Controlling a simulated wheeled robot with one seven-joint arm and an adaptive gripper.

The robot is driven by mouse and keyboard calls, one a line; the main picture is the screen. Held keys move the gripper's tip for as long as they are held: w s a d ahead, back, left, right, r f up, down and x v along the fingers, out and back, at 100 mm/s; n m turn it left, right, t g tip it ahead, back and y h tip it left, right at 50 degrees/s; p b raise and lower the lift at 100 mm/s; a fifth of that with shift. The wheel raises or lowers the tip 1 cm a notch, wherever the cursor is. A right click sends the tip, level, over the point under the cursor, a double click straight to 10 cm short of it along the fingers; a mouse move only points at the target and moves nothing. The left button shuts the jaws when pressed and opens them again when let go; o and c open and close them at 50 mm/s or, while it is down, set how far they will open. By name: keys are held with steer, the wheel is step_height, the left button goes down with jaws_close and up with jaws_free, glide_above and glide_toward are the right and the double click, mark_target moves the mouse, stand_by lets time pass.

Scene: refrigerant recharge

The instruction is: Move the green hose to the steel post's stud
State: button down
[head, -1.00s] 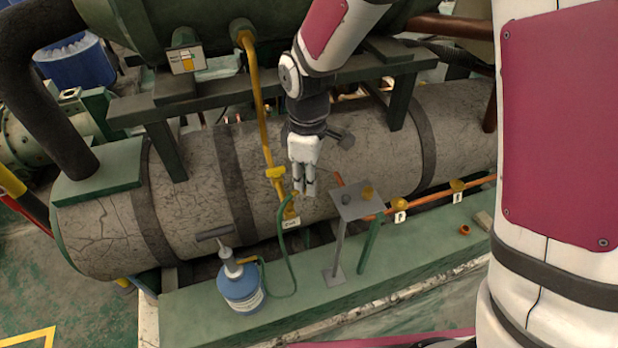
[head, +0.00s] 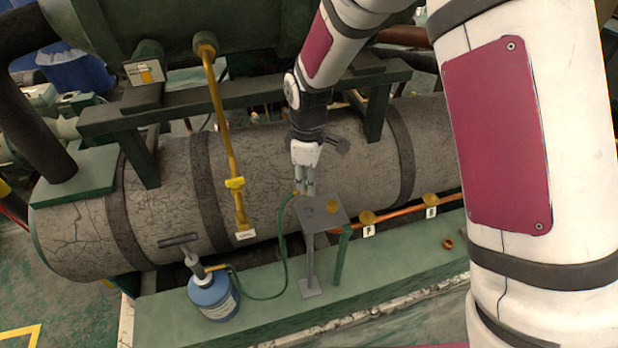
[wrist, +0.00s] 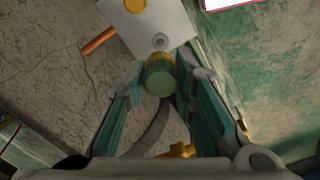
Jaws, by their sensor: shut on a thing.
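My gripper (head: 306,192) is shut on the end of the green hose (head: 283,240), just behind the top plate of the steel post (head: 310,262). In the wrist view the hose end (wrist: 159,80), a green fitting with a brass collar, sits between the fingertips (wrist: 162,88). The grey stud (head: 309,211) stands on the plate; in the wrist view the stud (wrist: 160,42) is just beyond the hose end, seemingly apart from it. A brass fitting (head: 332,205) is also on the plate. The hose runs down to the blue pump bottle (head: 213,297).
A yellow pipe with a valve (head: 235,184) comes down left of my gripper. The cracked grey tank (head: 270,165) lies behind. A copper pipe with brass valves (head: 367,217) runs to the right. A green post (head: 342,260) stands close to the steel post.

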mark_target(309, 207)
steer(key=shift+f+b, duration=0.75)
steer(key=shift+f, duration=2.25)
steer(key=shift+f+b, duration=0.35)
steer(key=shift+f, duration=0.55)
steer(key=c, duration=1.2)
jaws_free()
steer(key=shift+c, duration=0.2)
steer(key=shift+r, duration=0.1)
step_height(309, 207, up, 12)
steer(key=s+d+r+m+t, duration=0.2)
steer(key=s+d+r+m, duration=0.4)
steer(key=r, duration=0.4)
steer(key=s+d+r+m+t, duration=0.2)
steer(key=s+d+r+m, duration=0.2)
steer(key=s+d+r, duration=0.4)
steer(key=s+d+r+m+t, duration=0.1)
steer(key=s+d+r+m, duration=0.2)
steer(key=s+d+m, duration=0.1)
steer(key=s+m, duration=0.1)
steer(key=s, duration=0.1)
steer(key=shift+s+t, duration=0.3)
steer(key=shift+s, duration=0.1)
